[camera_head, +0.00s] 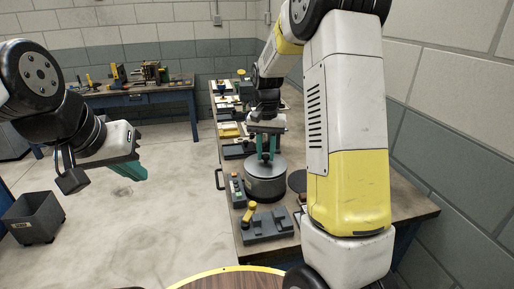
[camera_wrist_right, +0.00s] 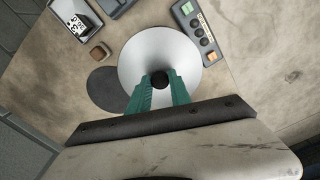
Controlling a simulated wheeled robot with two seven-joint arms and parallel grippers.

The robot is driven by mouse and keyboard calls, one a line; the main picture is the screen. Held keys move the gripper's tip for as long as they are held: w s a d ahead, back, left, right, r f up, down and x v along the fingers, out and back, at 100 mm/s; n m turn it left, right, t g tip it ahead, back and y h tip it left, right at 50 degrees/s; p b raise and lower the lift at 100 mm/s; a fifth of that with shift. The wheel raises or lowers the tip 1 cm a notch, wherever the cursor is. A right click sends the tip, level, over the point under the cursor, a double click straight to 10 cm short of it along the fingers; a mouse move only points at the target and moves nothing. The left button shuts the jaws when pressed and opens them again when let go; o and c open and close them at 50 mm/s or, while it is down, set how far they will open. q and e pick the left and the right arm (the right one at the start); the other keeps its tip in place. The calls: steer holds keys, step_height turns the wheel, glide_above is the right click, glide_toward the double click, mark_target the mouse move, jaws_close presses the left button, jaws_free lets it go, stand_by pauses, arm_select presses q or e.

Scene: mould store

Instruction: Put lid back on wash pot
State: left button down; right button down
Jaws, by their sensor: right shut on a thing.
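I cannot tell whether the lid rests fully on the rim. My left gripper (camera_head: 128,172) hangs over the floor at the left, away from the bench; its finger gap is unclear.
A control box with coloured buttons (camera_head: 237,190) stands close beside the pot. A grey fixture with a yellow handle (camera_head: 266,222) is in front. A dark round disc (camera_wrist_right: 105,88) lies beside the lid. Several tools and trays (camera_head: 230,130) fill the bench's far part.

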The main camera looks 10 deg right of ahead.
stand_by(0.4)
steer(key=c, duration=0.6)
jaws_free()
steer(key=shift+r, duration=3.5)
steer(key=shift+c, duration=0.3)
jaws_close()
steer(key=shift+f, duration=0.35)
